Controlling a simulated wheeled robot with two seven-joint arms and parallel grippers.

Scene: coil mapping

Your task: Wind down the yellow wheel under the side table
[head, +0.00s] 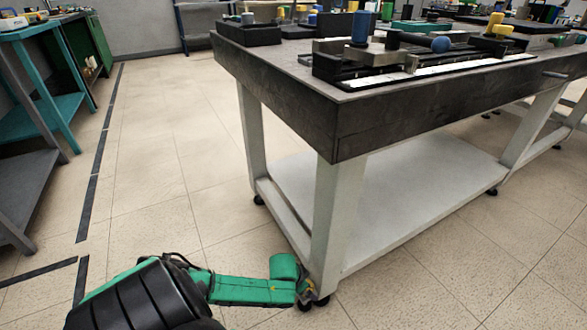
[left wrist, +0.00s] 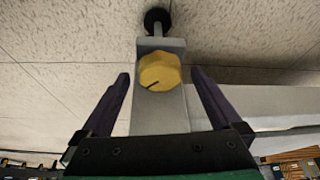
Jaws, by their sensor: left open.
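The yellow wheel (left wrist: 158,72) is a round knob with a dark line on its face. It sits at the foot of the side table's white leg (left wrist: 160,110), near a black caster (left wrist: 157,20). In the head view the side table (head: 340,120) has a dark top and a white lower shelf. My left gripper (head: 303,289) is low beside its near leg, and the wheel cannot be made out clearly there. In the left wrist view my left gripper (left wrist: 160,76) is open, with one dark finger on each side of the wheel, apart from it. My right gripper is not in view.
The side table's top bears a black fixture with a blue cylinder (head: 361,27). The white lower shelf (head: 410,190) is bare. A teal bench (head: 50,115) stands at the far left. The tiled floor between bench and table is clear, with dark tape lines (head: 88,200).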

